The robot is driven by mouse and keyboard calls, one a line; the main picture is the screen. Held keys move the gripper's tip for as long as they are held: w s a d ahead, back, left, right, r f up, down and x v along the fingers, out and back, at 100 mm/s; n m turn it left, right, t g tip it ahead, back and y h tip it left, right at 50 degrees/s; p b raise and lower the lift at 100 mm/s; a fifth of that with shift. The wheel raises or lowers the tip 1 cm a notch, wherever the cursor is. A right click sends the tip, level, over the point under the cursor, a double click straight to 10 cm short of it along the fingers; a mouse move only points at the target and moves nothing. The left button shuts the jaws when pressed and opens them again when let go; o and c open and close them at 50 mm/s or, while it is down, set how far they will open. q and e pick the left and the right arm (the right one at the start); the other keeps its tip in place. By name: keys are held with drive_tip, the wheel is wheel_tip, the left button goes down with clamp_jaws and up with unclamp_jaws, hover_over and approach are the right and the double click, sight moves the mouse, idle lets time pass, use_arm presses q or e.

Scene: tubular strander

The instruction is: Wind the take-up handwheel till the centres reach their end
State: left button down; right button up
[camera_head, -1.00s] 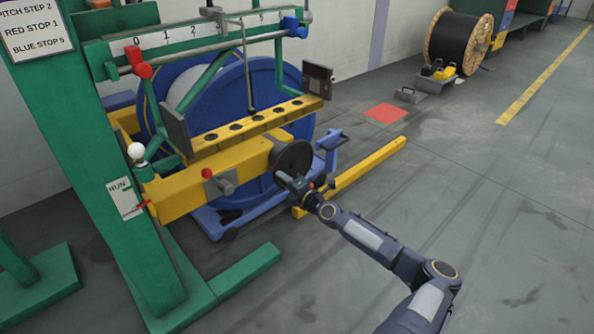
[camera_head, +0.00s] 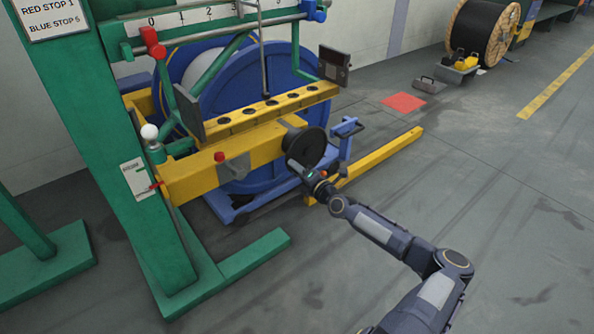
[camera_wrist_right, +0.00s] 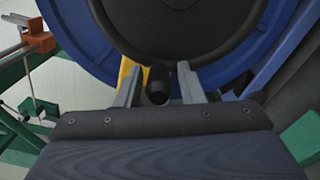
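The take-up handwheel (camera_head: 306,149) is a black disc at the right end of the yellow beam (camera_head: 262,153). It fills the top of the right wrist view (camera_wrist_right: 180,25). A small black handle knob (camera_wrist_right: 158,86) sticks out from its lower rim. My right gripper (camera_head: 298,170) is at the lower rim of the wheel. In the right wrist view its two fingers (camera_wrist_right: 158,84) stand apart, one on each side of the knob, with gaps showing; it is open. The centres are hard to tell apart from the frame. My left gripper is not in view.
A blue reel (camera_head: 258,95) stands behind the beam. A green post (camera_head: 120,150) is at left, with red (camera_head: 153,43) and blue (camera_head: 314,10) stops on a scale. A yellow floor bar (camera_head: 375,165) lies right of the wheel.

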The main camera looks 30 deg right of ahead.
drive_tip(key=shift+o, duration=0.5)
drive_tip(key=s, duration=0.7)
drive_tip(key=shift+s+d, duration=0.2)
drive_tip(key=shift+s, duration=0.2)
